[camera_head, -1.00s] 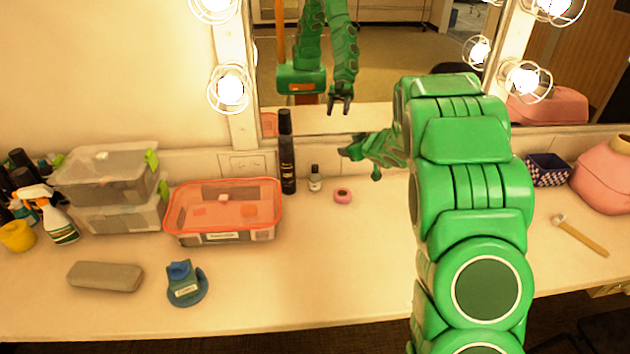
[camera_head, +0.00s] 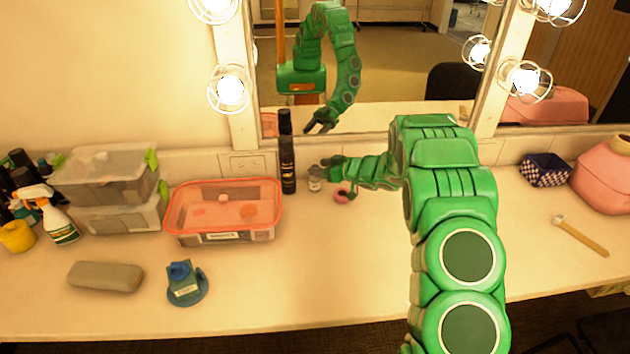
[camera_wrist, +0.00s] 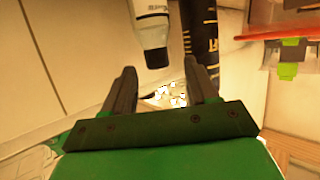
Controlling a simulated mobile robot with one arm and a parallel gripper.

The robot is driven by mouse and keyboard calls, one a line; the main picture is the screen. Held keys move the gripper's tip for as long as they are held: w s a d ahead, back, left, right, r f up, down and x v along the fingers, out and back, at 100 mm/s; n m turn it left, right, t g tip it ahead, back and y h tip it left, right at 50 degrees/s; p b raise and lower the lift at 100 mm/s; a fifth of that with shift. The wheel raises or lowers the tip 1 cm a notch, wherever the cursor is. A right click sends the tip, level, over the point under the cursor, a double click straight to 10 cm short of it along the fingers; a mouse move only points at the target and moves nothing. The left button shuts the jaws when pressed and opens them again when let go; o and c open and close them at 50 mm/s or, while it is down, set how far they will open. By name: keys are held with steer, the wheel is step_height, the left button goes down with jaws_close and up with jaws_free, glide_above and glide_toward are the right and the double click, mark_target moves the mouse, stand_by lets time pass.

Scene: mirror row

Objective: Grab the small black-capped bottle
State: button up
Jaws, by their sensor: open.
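The small black-capped bottle (camera_head: 315,185) stands on the counter just right of a tall black can (camera_head: 287,160); my upper finger partly covers its top in the head view. In the wrist view the bottle (camera_wrist: 150,22), pale with a dark cap, appears upside down just beyond and between my fingertips. My gripper (camera_head: 335,180) is open and empty, reaching in from the right beside the bottle. In the wrist view both fingers of my gripper (camera_wrist: 161,75) are apart, with the cap near the gap.
A pink ring (camera_head: 342,197) lies under my lower finger. The tall can (camera_wrist: 200,35) stands close beside the bottle. An orange-rimmed box (camera_head: 225,232) is to the left, and the mirror (camera_head: 400,60) rises behind. The counter in front is clear.

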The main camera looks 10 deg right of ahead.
steer(key=shift+x, duration=2.65)
steer(key=shift+d, duration=0.1)
steer(key=shift+f, duration=0.1)
jaws_close()
